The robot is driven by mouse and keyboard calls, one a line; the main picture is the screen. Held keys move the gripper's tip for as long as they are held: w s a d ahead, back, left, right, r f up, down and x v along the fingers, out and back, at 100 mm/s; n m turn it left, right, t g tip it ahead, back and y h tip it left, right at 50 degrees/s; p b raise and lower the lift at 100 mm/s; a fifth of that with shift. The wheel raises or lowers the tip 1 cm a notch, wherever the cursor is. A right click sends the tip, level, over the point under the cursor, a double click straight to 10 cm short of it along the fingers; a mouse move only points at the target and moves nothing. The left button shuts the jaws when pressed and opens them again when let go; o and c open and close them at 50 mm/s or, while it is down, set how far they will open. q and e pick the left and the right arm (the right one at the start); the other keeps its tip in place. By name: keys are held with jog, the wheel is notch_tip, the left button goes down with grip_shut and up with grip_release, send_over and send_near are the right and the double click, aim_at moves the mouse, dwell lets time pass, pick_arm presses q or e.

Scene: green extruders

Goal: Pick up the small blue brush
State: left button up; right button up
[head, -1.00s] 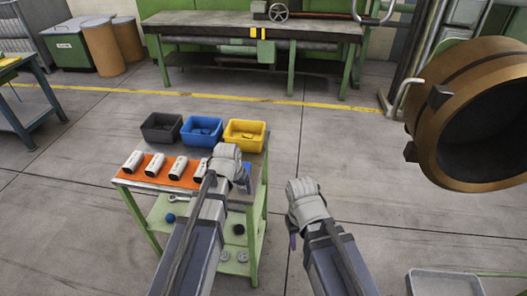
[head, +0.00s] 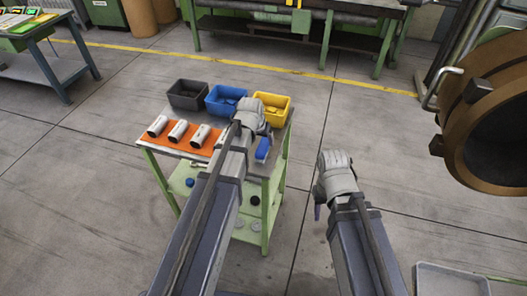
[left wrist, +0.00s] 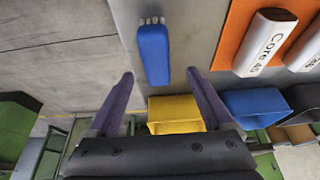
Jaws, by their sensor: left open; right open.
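The small blue brush (head: 262,149) lies on the bare grey right part of the cart's top (head: 281,133). In the left wrist view the brush (left wrist: 153,54) shows its blue back, with pale bristles at one end. My left gripper (left wrist: 159,77) is open and empty, its two purple fingers apart, with the brush seen between and beyond their tips. In the head view my left gripper (head: 252,113) is over the cart's right side, and its fingers are hidden. My right gripper (head: 320,192) is open, off the cart to the right.
White cylinders (head: 178,131) lie on an orange mat (head: 153,141) left of my left arm. Black (head: 188,95), blue (head: 222,99) and yellow (head: 272,101) bins stand along the cart's back. A large brown ring (head: 490,120) is at the right. Floor around the cart is clear.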

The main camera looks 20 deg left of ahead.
aim_at(263, 146)
pick_arm(q)
jog(key=shift+d+b+x, duration=0.15)
jog(key=shift+b+x, duration=1.05)
jog(key=shift+x, duration=0.05)
jog(key=shift+d+b+x, duration=0.1)
jog(key=shift+b+x, duration=1.1)
jog(key=shift+x, duration=0.1)
jog(key=shift+s+f, duration=0.15)
jog(key=shift+f, duration=0.2)
jog(key=shift+c, duration=0.3)
grip_shut()
